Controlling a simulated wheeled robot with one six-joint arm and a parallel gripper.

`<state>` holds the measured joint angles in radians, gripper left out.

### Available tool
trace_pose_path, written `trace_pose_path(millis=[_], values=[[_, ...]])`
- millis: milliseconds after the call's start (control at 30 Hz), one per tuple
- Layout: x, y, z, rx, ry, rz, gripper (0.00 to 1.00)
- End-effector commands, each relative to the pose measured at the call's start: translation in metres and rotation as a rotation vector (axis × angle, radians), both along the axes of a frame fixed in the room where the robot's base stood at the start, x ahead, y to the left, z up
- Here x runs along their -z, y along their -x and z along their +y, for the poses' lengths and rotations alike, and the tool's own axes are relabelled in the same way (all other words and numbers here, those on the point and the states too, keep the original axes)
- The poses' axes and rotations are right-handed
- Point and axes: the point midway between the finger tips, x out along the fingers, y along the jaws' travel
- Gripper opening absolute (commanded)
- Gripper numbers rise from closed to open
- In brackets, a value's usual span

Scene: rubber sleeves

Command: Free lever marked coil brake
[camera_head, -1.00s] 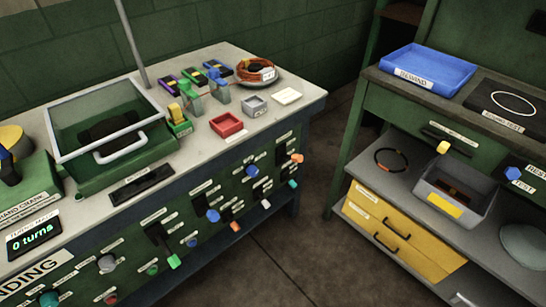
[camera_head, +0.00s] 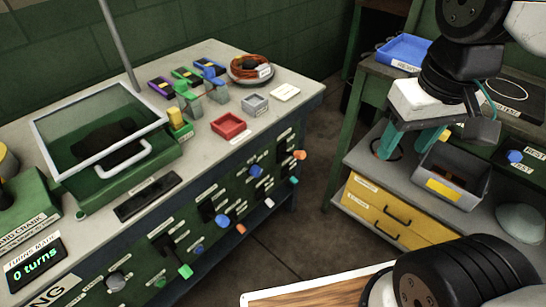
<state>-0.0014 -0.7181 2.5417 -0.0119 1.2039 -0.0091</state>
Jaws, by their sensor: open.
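The front panel of the green workbench carries several levers and knobs with small labels that I cannot read, so I cannot tell which lever is the coil brake. Among them are a green-tipped lever (camera_head: 185,271), a blue-tipped lever (camera_head: 222,221), an orange-tipped lever (camera_head: 299,154) and a teal-tipped one (camera_head: 294,180). My gripper (camera_head: 405,152) is at the upper right, in front of the second bench's shelf. Its two teal fingers are apart, with nothing seen between them. It is well to the right of the levers and touches none of them.
The workbench top (camera_head: 190,165) holds a lidded green box (camera_head: 135,165), a red tray (camera_head: 229,126), a grey tray (camera_head: 255,104) and a wire coil (camera_head: 250,67). The right bench has a grey bin (camera_head: 465,190) and yellow drawers (camera_head: 385,218). Floor (camera_head: 300,235) between them is clear.

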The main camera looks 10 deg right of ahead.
Motion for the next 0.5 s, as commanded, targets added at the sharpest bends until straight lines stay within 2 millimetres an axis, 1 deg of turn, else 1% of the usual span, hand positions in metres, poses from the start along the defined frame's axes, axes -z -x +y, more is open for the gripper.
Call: trace_pose_path(millis=[67,167,200,267,300,367,400,467,500], values=[[0.002,-0.02,-0.001,-0.018,0.013,0.01,0.52],[0.008,-0.057,-0.001,-0.064,0.038,0.018,0.52],[0.012,-0.075,-0.001,-0.086,0.048,0.021,0.52],[0.02,-0.101,-0.001,-0.12,0.064,0.026,0.52],[0.027,-0.118,0.0,-0.145,0.074,0.028,0.52],[0.038,-0.144,0.001,-0.18,0.089,0.03,0.52],[0.047,-0.161,0.001,-0.204,0.098,0.032,0.52],[0.064,-0.186,0.002,-0.24,0.112,0.037,0.52],[0.075,-0.202,0.004,-0.265,0.118,0.039,0.52]])
